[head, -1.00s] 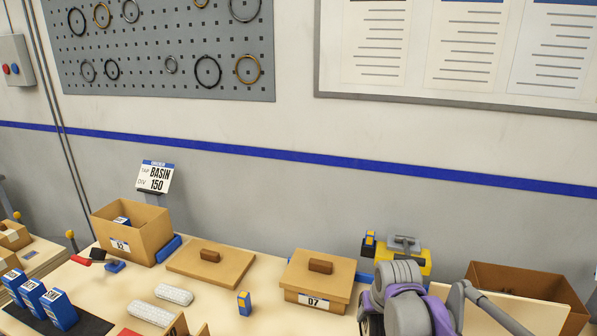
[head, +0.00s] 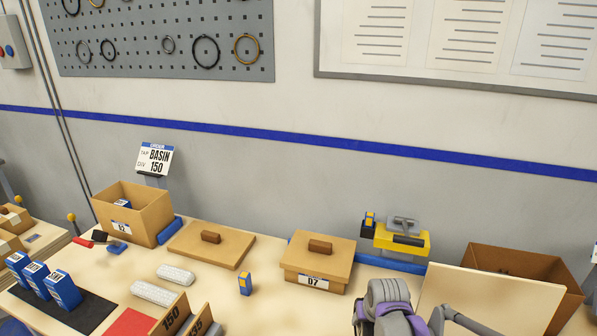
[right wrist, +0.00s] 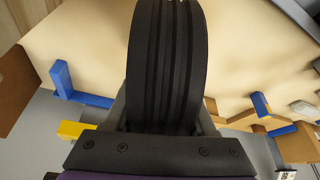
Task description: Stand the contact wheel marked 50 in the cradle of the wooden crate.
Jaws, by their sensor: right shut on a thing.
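A black contact wheel (right wrist: 168,50) with grooves around its tread fills the middle of the right wrist view. My right gripper (right wrist: 165,112) is shut on it, with a finger on each side. No marking shows on the visible tread. In the head view my right arm (head: 388,300) is at the bottom edge, right of centre; the gripper and wheel are hidden there. A brown open crate (head: 520,262) stands at the back right behind a pale board; its inside is mostly hidden. I cannot tell whether it has a cradle. My left gripper is out of view.
An open box (head: 150,212), a flat lid (head: 212,246) and blue cartons (head: 63,288) are left.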

